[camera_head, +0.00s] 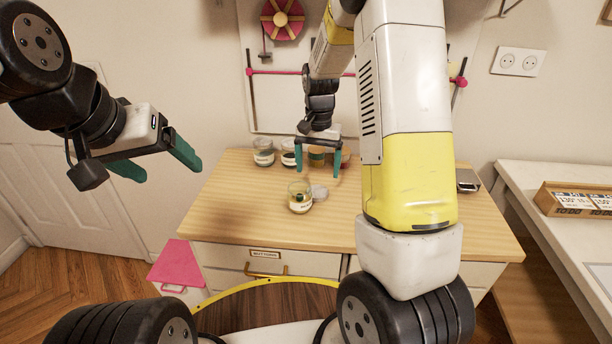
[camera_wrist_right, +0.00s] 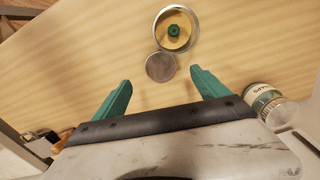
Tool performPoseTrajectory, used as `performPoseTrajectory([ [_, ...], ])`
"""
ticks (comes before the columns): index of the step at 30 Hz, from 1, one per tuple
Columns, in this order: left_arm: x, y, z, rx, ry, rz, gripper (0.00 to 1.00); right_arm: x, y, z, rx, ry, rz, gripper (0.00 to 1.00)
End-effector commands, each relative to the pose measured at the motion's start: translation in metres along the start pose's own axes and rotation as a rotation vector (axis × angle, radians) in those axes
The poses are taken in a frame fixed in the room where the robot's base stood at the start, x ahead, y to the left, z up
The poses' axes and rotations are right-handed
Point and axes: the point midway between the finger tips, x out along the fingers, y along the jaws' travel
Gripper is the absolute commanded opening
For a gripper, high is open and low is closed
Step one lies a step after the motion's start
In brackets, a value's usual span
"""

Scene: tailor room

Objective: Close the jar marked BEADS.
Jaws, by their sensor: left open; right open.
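An open glass jar (camera_head: 300,197) with a pale label stands near the middle of the wooden cabinet top; its label is too small to read. In the right wrist view the open jar (camera_wrist_right: 176,30) shows a dark green piece inside. A round grey lid (camera_head: 319,192) lies flat on the wood beside the jar; it also shows in the right wrist view (camera_wrist_right: 161,67). My right gripper (camera_head: 319,172) is open and empty above the wood, behind the jar and lid. My left gripper (camera_head: 168,170) is open and empty, off the cabinet's left side.
Several jars stand at the back of the wooden top (camera_head: 240,215), including a clear jar (camera_head: 263,152) at left. One lidded jar (camera_wrist_right: 268,103) is close to my right gripper's side. A dark device (camera_head: 467,180) lies at right. The front left of the top is clear.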

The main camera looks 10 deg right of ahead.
Motion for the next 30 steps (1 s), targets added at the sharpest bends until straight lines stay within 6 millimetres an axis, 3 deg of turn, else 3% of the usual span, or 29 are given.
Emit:
performPoseTrajectory([
  [6, 0.0, 0.0, 0.0, 0.0, 0.0, 0.0, 0.79, 0.002, 0.0, 0.0, 0.0, -0.001, 0.0, 0.84],
  [13, 0.0, 0.0, 0.0, 0.0, 0.0, 0.0, 0.79, 0.025, 0.0, 0.0, 0.0, -0.001, 0.0, 0.84],
  [23, 0.0, 0.0, 0.0, 0.0, 0.0, 0.0, 0.79, 0.029, 0.0, 0.0, 0.0, -0.001, 0.0, 0.84],
  [30, 0.0, 0.0, 0.0, 0.0, 0.0, 0.0, 0.79, 0.064, 0.0, -0.002, -0.001, -0.003, 0.001, 0.84],
])
